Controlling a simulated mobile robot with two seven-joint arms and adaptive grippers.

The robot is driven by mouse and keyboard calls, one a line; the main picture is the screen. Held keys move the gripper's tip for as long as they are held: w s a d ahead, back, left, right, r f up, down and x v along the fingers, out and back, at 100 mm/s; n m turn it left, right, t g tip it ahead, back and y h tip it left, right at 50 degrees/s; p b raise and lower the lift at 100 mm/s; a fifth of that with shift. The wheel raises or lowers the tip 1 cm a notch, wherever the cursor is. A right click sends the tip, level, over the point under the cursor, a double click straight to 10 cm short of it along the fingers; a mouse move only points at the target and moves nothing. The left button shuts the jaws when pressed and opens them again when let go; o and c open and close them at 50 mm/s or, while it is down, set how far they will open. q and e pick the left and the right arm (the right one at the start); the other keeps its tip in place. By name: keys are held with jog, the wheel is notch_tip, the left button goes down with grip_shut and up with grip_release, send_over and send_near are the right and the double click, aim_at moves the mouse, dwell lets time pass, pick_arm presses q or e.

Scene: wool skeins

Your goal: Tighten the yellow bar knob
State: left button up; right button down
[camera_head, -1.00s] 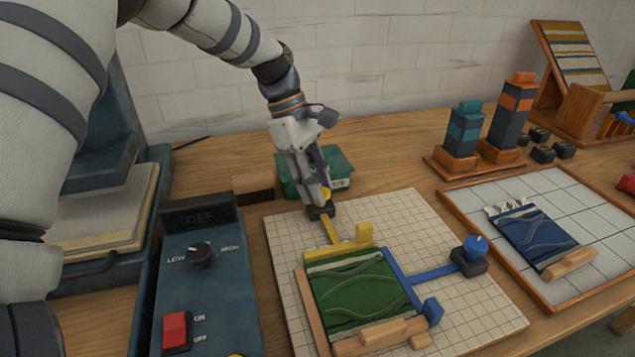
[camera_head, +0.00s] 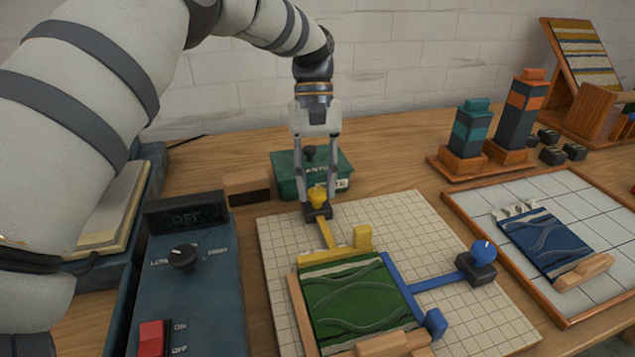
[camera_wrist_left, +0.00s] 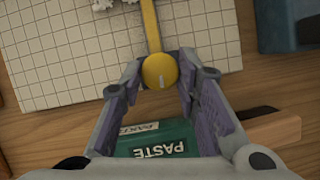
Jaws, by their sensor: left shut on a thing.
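The yellow bar knob (camera_head: 318,195) stands on a dark block at the far end of the yellow bar (camera_head: 328,233). My left gripper (camera_head: 317,200) points down with its fingers on both sides of the knob, shut on it. In the left wrist view the round knob (camera_wrist_left: 160,71) with a pale line on top sits between the fingertips (camera_wrist_left: 158,80). The yellow bar runs to a yellow block (camera_head: 362,236) beside the green textile piece (camera_head: 352,297). My right gripper is not in view.
A blue knob (camera_head: 484,251) on a blue bar (camera_head: 435,280) is on the gridded board (camera_head: 430,225). A green paste box (camera_head: 290,170) stands close behind my left gripper. A control box (camera_head: 190,285) is at left, a tiled tray (camera_head: 470,215) at right.

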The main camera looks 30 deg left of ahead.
pick_arm(q)
jog(key=m+y, duration=0.1)
jog(key=m, duration=0.1)
jog(key=m+g+y, duration=0.1)
jog(key=m, duration=0.2)
jog(key=shift+w+d, duration=0.1)
jog(key=shift+d, duration=0.1)
jog(key=m+y, duration=0.1)
jog(key=m, duration=0.4)
jog(key=shift+d+y, duration=0.15)
jog(key=shift+y, duration=0.25)
jog(key=shift+m, duration=0.5)
jog(key=o, duration=1.1)
jog(key=shift+f, duration=0.1)
jog(key=shift+o, duration=0.2)
jog(key=v, duration=0.7)
jog(key=shift+r, duration=0.25)
jog(key=shift+d, duration=0.15)
